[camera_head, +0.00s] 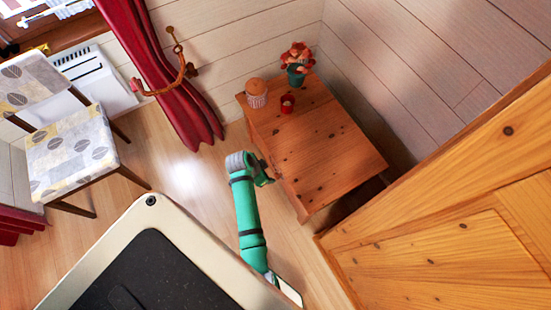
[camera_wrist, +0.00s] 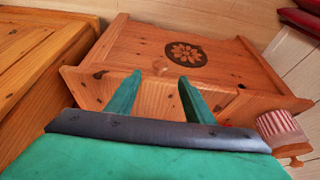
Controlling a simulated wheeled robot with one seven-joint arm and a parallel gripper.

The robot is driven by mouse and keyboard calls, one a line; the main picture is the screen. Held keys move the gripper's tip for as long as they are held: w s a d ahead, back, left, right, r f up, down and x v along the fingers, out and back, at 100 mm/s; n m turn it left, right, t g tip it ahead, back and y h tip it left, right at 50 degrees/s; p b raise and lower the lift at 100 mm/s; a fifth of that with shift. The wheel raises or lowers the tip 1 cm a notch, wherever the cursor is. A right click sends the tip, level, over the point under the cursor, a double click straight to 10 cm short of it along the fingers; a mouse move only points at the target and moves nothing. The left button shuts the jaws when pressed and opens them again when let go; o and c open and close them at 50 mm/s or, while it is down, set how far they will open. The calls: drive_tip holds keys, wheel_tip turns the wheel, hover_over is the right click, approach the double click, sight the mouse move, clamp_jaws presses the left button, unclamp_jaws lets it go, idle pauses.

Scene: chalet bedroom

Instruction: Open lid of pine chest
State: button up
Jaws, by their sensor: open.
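The pine chest (camera_head: 330,158) stands against the wall in the head view, its lid lying shut. In the wrist view the chest's front panel (camera_wrist: 150,50) carries a dark carved rosette, and the lid's front edge (camera_wrist: 222,90) crosses the picture. My gripper (camera_head: 266,172) is at the chest's front side, near the lid's edge. In the wrist view my gripper (camera_wrist: 158,82) is open, its two green fingers apart with nothing held between them. The fingertips overlap the lid edge in the picture; I cannot tell whether they touch it.
A large pine piece of furniture (camera_head: 450,240) stands at the right. A chair (camera_head: 70,150) and a red curtain (camera_head: 170,75) are left. Floor before the chest is clear.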

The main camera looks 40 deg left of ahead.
sight(275, 175)
drive_tip(key=x, duration=1)
drive_tip(key=shift+w+f, duration=0.15)
drive_tip(key=shift+w, duration=0.2)
drive_tip(key=shift+w+d, duration=0.1)
drive_tip(key=c, duration=0.7)
clamp_jaws()
